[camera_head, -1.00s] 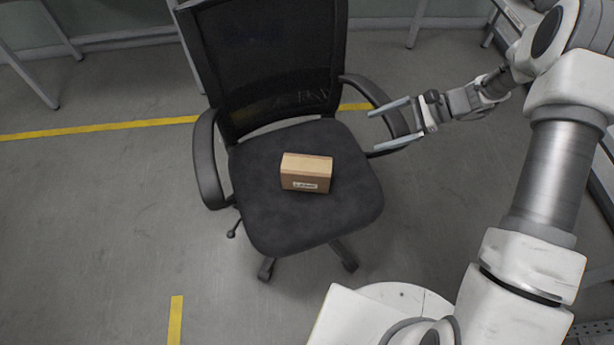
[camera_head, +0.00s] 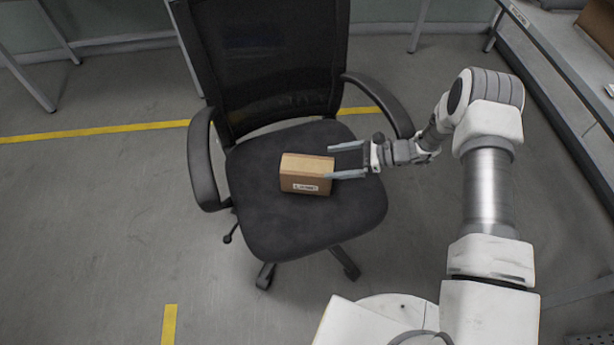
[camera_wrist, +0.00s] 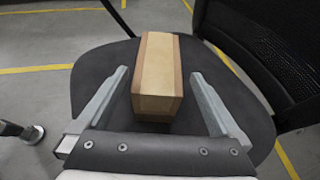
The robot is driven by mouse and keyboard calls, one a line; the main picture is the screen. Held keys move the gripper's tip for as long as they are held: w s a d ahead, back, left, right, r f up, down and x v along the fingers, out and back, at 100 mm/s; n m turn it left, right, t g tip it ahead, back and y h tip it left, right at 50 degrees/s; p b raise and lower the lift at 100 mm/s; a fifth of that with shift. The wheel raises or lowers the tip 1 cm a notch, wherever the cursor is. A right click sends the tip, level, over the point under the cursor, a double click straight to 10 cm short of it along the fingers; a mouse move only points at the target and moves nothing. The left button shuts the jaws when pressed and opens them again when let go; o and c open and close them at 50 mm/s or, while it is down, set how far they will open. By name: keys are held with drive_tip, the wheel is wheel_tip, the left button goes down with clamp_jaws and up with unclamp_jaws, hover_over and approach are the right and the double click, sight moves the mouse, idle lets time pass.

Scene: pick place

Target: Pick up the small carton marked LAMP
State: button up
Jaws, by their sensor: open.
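The small brown carton (camera_head: 306,173) sits on the seat of a black office chair, with a white label on its front face whose print is too small to read surely. My gripper (camera_head: 329,161) is open and empty at the carton's right end. In the head view its fingertips are close to that end. In the wrist view the carton (camera_wrist: 158,75) lies ahead, lined up between my two open fingers (camera_wrist: 158,77), its near end just at the fingertips. I cannot tell whether either finger touches it.
The black chair seat (camera_head: 290,230) is otherwise clear. The chair's right armrest (camera_head: 385,105) rises just behind my gripper, and its backrest (camera_head: 265,60) stands behind the seat. A table (camera_head: 560,75) with a brown box (camera_head: 598,28) is at the right.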

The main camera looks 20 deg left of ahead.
sight(308, 165)
drive_tip(key=b+x, duration=0.2)
drive_tip(key=x, duration=0.7)
drive_tip(key=shift+f, duration=0.1)
drive_tip(key=shift+d, duration=0.1)
drive_tip(key=shift+c, duration=0.2)
drive_tip(key=c, duration=1.4)
drive_tip(key=shift+c, duration=0.5)
